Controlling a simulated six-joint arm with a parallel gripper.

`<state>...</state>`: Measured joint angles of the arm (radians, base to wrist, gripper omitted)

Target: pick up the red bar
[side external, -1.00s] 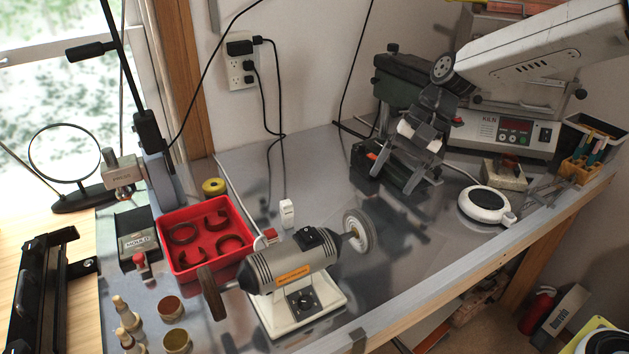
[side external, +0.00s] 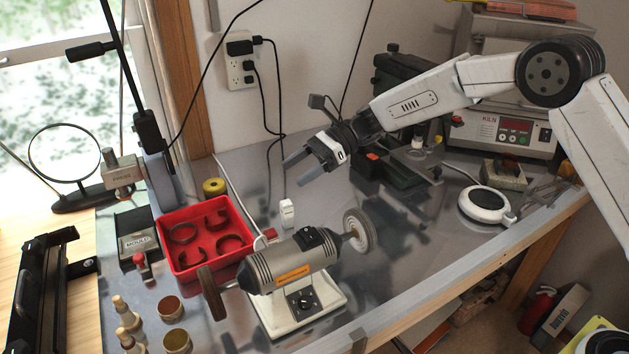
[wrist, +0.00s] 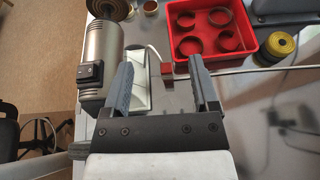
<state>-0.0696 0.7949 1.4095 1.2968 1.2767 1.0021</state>
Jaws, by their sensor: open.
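A small red bar (side external: 269,234) lies on the metal bench between the red tray (side external: 163,259) and the bench polisher (side external: 290,268). It is partly hidden behind the polisher in the side view. In the wrist view the red bar (wrist: 167,70) shows between the two fingers, nearer the right one. My gripper (side external: 291,172) is open and empty, in the air above and behind the bar, its fingers pointing left and down. In the wrist view my gripper's fingers (wrist: 161,64) are spread apart, with the bar below them and not touched.
The polisher's buffing wheel (side external: 359,232) sticks out to the right. A small white block (side external: 287,212) stands behind the polisher. A yellow spool (side external: 214,187) sits behind the tray, which holds several rings. The bench's middle is mostly clear.

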